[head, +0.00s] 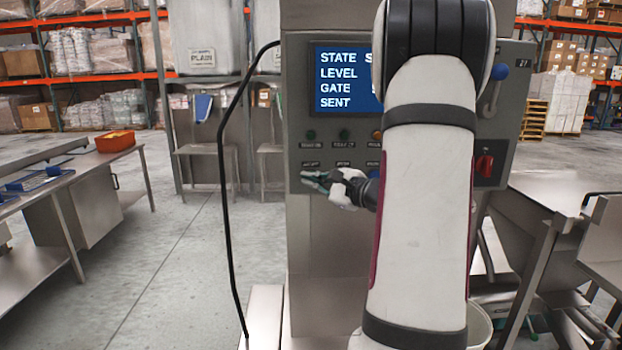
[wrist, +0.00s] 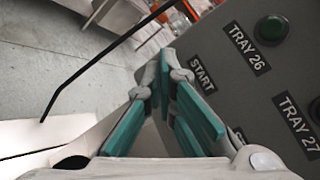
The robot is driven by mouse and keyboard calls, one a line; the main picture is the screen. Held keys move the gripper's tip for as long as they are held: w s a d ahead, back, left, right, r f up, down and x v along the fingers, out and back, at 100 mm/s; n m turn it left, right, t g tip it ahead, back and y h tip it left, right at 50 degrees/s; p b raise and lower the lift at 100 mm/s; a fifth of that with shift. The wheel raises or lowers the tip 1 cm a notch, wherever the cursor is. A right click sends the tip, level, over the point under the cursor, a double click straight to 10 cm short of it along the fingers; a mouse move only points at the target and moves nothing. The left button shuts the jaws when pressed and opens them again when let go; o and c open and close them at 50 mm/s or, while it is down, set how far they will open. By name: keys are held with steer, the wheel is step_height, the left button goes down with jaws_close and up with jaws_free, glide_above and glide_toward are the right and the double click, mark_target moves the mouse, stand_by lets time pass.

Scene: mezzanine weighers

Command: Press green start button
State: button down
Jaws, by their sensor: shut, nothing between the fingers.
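The grey control panel (head: 300,80) stands ahead in the head view. The START label (wrist: 202,74) shows right of my fingertips in the wrist view, below the TRAY 26 label (wrist: 249,50). I cannot make out the green start button; my fingers seem to cover it. My gripper (head: 306,179) is shut and empty, its teal-padded fingers pointing left across the lower left of the panel. It also shows in the wrist view (wrist: 167,72), close to the panel. I cannot tell whether it touches.
A dark green button (wrist: 271,29) sits above the TRAY 26 label. A blue screen (head: 345,78) fills the panel's upper part, and a red knob (head: 484,165) is at its right. A black cable (head: 222,180) hangs left of the panel. A steel table (head: 85,180) stands at left.

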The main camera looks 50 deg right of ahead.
steer(key=shift+w+d+b, duration=0.3)
steer(key=shift+d+b, duration=0.05)
steer(key=shift+b, duration=0.05)
steer(key=shift+w+d, duration=0.25)
steer(key=shift+d, duration=0.05)
stand_by(1.0)
stand_by(0.3)
steer(key=shift+s+a+b, duration=0.35)
steer(key=shift+s+a, duration=0.2)
steer(key=shift+a, duration=0.1)
steer(key=shift+s+a, duration=1.65)
steer(key=shift+a, duration=0.25)
